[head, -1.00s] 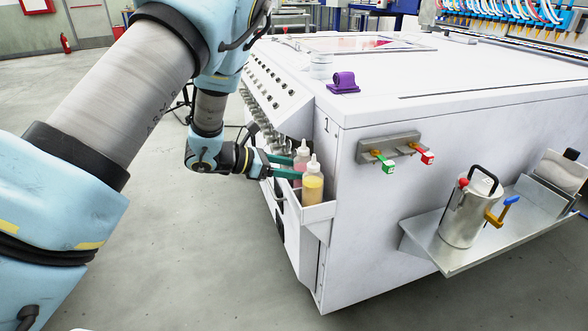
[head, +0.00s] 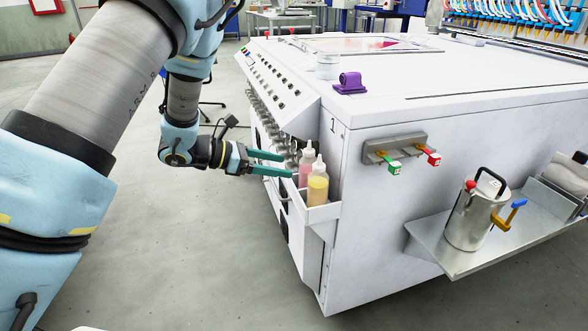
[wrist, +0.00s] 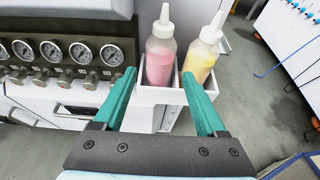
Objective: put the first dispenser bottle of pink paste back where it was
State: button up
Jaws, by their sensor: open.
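The dispenser bottle of pink paste (head: 306,166) stands upright in a white holder (head: 322,212) on the machine's corner. It also shows in the wrist view (wrist: 160,58), in the holder's left part, beside a bottle of yellow paste (head: 317,186). The yellow bottle shows in the wrist view too (wrist: 200,58). My gripper (head: 288,164), with green fingers, is open and empty, just left of the pink bottle in the head view. In the wrist view the fingers (wrist: 158,90) are spread in front of the holder, apart from the pink bottle. The bottle's base is hidden by the holder wall.
A row of pressure gauges (wrist: 52,52) with valves lies left of the holder. Purple (head: 350,83) and white (head: 327,66) items sit on the machine top. A steel shelf (head: 455,258) carries a metal can (head: 470,217). The floor before the machine is clear.

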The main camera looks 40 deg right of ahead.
jog(key=v, duration=0.5)
jog(key=shift+w+a+r, duration=0.1)
jog(key=shift+a, duration=0.25)
jog(key=w+a+r+n+t+y, duration=0.1)
jog(key=w+a+n+t, duration=0.35)
jog(key=w+n, duration=0.3)
jog(key=w+a+r+n+t, duration=0.1)
jog(key=w+a+n+t, duration=0.2)
jog(key=w+n+t, duration=0.4)
jog(key=w+a+n+t+y, duration=0.1)
jog(key=w+a+n+y, duration=0.15)
jog(key=a+n, duration=0.5)
jog(key=w+a+n+t+y, duration=0.15)
jog(key=a+n+y, duration=0.25)
jog(key=a+n, duration=0.4)
jog(key=s+a+n+g+y, duration=0.35)
jog(key=s+a+n, duration=0.35)
jog(key=a+n, duration=0.7)
jog(key=s+a+n+g+y, duration=0.1)
jog(key=s+n+g, duration=0.3)
jog(key=s+n, duration=0.7)
jog(key=shift+r+n, duration=0.15)
jog(key=shift+n, duration=1.05)
